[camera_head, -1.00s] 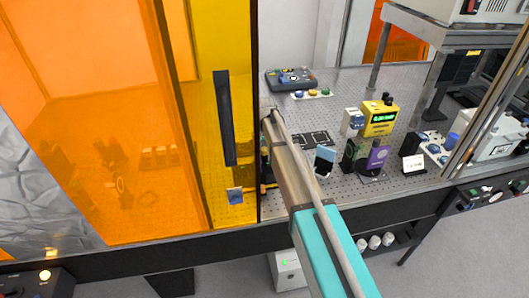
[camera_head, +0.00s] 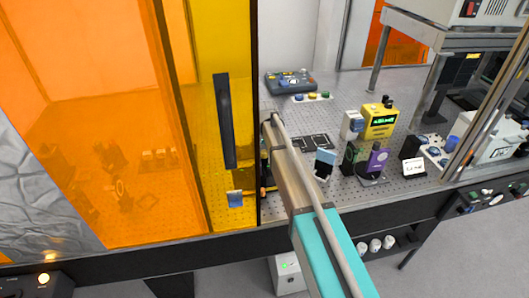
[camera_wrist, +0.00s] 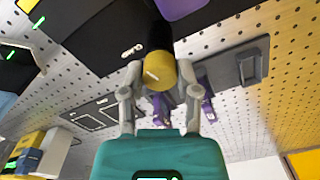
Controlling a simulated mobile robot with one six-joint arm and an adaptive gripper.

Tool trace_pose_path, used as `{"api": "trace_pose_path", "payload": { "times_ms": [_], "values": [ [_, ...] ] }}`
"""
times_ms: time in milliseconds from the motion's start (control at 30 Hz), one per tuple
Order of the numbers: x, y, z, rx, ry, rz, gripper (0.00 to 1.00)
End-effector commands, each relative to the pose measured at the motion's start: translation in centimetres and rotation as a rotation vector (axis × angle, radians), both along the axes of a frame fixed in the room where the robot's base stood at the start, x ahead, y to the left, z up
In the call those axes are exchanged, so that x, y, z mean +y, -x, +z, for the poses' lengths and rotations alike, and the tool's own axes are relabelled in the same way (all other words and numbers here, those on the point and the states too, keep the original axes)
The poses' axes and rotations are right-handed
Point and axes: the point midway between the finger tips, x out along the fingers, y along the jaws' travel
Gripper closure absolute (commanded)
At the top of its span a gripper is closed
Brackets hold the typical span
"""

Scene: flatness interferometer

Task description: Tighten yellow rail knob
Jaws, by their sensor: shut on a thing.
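In the wrist view, a yellow knob (camera_wrist: 161,75) sits at the end of a black cylindrical part (camera_wrist: 152,28). My gripper (camera_wrist: 160,78) is shut on the knob, one finger on each side of it. A short pale mark shows on the knob's face. In the head view, my arm reaches over the bench beside the edge of the yellow panel. The knob and my fingertips are hard to make out there, lying behind the arm and panel edge.
An orange and yellow enclosure panel with a dark handle (camera_head: 224,120) stands left of my arm. A yellow instrument (camera_head: 380,121), a purple device (camera_head: 376,161) and a white card (camera_head: 414,167) stand on the perforated bench to the right. Purple parts (camera_wrist: 207,102) lie beyond the knob.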

Motion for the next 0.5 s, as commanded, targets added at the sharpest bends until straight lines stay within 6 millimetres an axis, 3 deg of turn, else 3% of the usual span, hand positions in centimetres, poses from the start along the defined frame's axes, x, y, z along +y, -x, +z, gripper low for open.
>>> {"api": "trace_pose_path", "payload": {
  "times_ms": [500],
  "values": [
    [-0.07, 0.01, -0.03, 0.001, 0.0, -0.271, 1.0]
  ]
}}
